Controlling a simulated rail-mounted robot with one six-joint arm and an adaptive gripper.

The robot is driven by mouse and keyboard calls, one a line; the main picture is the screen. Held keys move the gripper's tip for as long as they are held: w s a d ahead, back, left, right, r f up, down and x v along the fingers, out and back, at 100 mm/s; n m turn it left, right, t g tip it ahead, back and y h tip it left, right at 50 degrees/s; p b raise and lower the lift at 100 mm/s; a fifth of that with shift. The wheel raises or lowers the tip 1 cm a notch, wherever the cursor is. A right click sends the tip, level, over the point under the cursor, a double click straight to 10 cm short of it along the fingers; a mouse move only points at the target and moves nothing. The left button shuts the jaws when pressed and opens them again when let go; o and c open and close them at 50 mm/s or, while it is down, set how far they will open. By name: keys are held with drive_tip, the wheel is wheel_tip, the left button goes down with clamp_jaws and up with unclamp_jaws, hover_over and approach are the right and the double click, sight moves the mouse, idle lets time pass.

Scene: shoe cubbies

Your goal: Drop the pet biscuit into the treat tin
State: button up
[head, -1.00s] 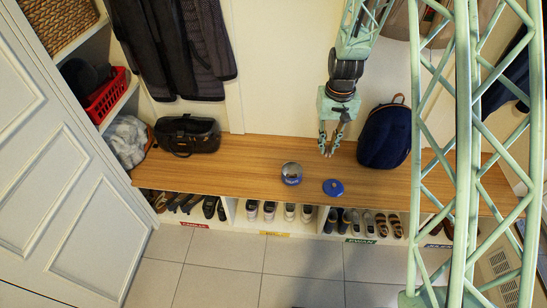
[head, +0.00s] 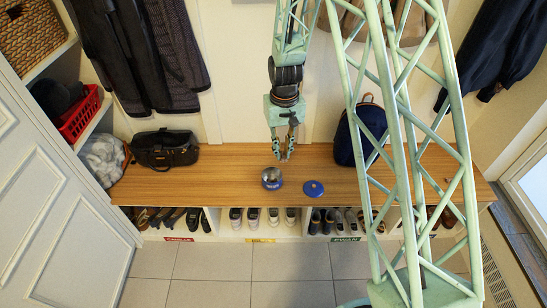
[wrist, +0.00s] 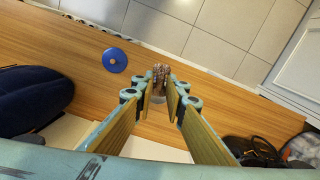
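My gripper (head: 283,157) points down, just behind and slightly right of the tin, above the bench. In the wrist view its fingers (wrist: 161,88) close in around a small brown thing, which looks like the pet biscuit (wrist: 161,74).
The wooden bench (head: 225,180) has clear room around the tin. A black bag (head: 165,149) stands at its left end and a navy backpack (head: 362,130) to the right of my gripper. Cubbies with shoes (head: 255,217) lie below the front edge.

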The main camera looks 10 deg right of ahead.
drive_tip(key=w+f+n+p, duration=0.2)
drive_tip(key=w+f+n, duration=0.3)
drive_tip(key=n, duration=0.7)
drive_tip(key=w+f+n+p, duration=0.3)
drive_tip(key=w+f+n, duration=0.3)
drive_tip(key=f+n, duration=0.3)
drive_tip(key=n, duration=0.2)
drive_tip(key=shift+a+f+n, duration=0.15)
drive_tip(key=shift+a+n, duration=0.05)
drive_tip(key=shift+n, duration=0.2)
drive_tip(key=shift+f, duration=0.15)
idle(0.3)
drive_tip(key=shift+f+b, duration=0.45)
drive_tip(key=shift+f, duration=2.4)
drive_tip(key=o, duration=0.7)
